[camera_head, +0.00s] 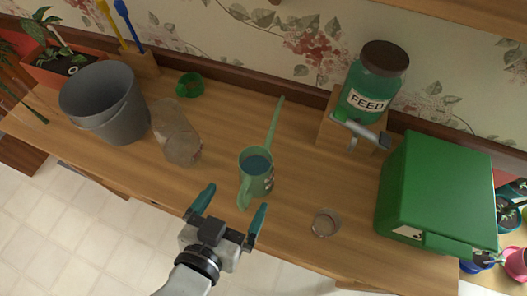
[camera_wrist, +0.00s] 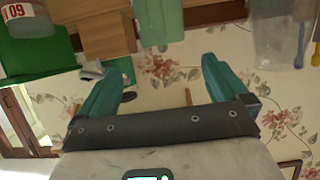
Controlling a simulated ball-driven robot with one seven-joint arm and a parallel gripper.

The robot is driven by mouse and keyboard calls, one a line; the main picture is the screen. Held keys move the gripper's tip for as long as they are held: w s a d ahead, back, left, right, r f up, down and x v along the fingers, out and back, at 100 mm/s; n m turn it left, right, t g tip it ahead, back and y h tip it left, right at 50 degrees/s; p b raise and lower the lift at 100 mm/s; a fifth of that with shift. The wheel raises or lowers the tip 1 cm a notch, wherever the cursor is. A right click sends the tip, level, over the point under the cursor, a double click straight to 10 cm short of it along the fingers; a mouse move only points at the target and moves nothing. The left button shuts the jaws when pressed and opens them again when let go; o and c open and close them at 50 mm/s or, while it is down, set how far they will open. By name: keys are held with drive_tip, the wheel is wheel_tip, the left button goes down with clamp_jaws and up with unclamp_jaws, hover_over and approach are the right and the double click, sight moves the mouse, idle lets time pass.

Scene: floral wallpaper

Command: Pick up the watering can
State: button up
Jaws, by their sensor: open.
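The watering can (camera_head: 258,180) is light green with a long thin spout pointing to the back. It stands on the wooden table (camera_head: 310,190) in the head view, its handle side toward me. My gripper (camera_head: 235,199) is open and empty at the table's front edge, just short of the can and apart from it. In the wrist view my gripper (camera_wrist: 167,67) shows its two teal fingers spread with nothing between them. A green shape at the top middle of that view looks like part of the can (camera_wrist: 160,20).
A clear bottle (camera_head: 175,135) and grey bucket (camera_head: 103,103) stand left of the can. A small glass (camera_head: 325,222) and green box (camera_head: 435,185) are to the right. A feed jar (camera_head: 375,85) sits on a wooden stand behind. A green ring-like item (camera_head: 190,85) lies back left.

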sight(246, 187)
drive_tip(key=x, duration=0.3)
drive_tip(key=p+x, duration=0.1)
drive_tip(key=x, duration=0.2)
drive_tip(key=shift+w+r, duration=0.15)
drive_tip(key=shift+r, duration=0.05)
drive_tip(key=p+x, duration=0.2)
drive_tip(key=x, duration=0.3)
drive_tip(key=shift+w+a, duration=0.15)
drive_tip(key=shift+w, duration=0.05)
drive_tip(key=shift+c, duration=0.3)
drive_tip(key=c, duration=1.6)
drive_tip(key=shift+r, duration=0.15)
drive_tip(key=shift+c, duration=0.9)
drive_tip(key=shift+r, duration=0.1)
